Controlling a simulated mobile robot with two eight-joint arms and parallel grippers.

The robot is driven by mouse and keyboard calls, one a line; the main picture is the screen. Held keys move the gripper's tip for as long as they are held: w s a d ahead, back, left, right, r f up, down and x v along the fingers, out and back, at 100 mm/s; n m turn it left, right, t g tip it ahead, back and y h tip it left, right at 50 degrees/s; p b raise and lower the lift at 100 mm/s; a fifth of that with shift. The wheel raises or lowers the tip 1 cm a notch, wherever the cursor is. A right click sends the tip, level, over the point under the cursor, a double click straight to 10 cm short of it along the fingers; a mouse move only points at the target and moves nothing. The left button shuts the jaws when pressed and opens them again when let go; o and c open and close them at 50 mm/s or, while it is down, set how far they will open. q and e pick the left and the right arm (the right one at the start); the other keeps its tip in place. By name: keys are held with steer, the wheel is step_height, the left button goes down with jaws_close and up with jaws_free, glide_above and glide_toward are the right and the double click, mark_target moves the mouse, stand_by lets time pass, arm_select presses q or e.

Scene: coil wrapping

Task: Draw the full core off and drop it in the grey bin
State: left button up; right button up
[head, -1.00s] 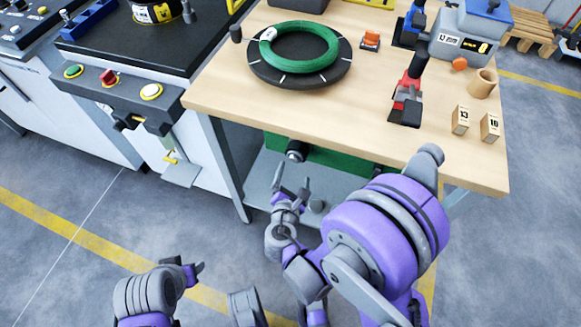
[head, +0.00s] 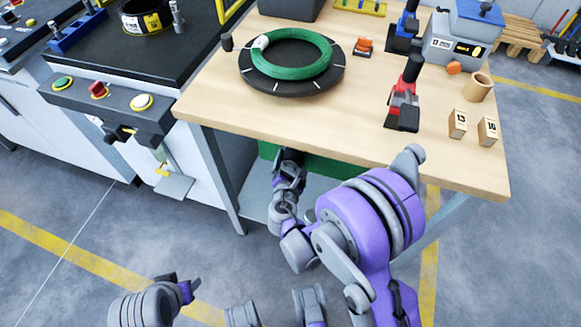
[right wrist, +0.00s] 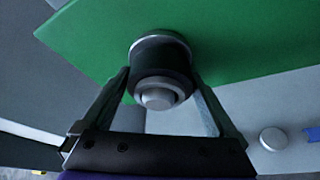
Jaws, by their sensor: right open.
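In the right wrist view a dark cylinder with a stepped silver end (right wrist: 160,75) sticks out from a green panel (right wrist: 235,45), with a silver ring at its base. It looks like the core. My right gripper (right wrist: 161,88) is open, with one finger on each side of the cylinder; I cannot tell whether they touch it. In the head view my right gripper (head: 289,165) is under the bench's front edge and hides the cylinder there. A dark grey bin (head: 290,9), cut off by the frame, stands at the back of the bench. My left gripper is not clearly visible.
The wooden bench top (head: 230,130) overhangs the green unit and a grey lower shelf (head: 255,205). On the bench are a green coil (head: 290,68) on a black disc, a red tool (head: 404,95) and wooden blocks (head: 457,124). A silver knob (right wrist: 273,138) sits right of my gripper.

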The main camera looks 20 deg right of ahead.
jaws_close()
steer(key=shift+s, duration=0.1)
stand_by(0.8)
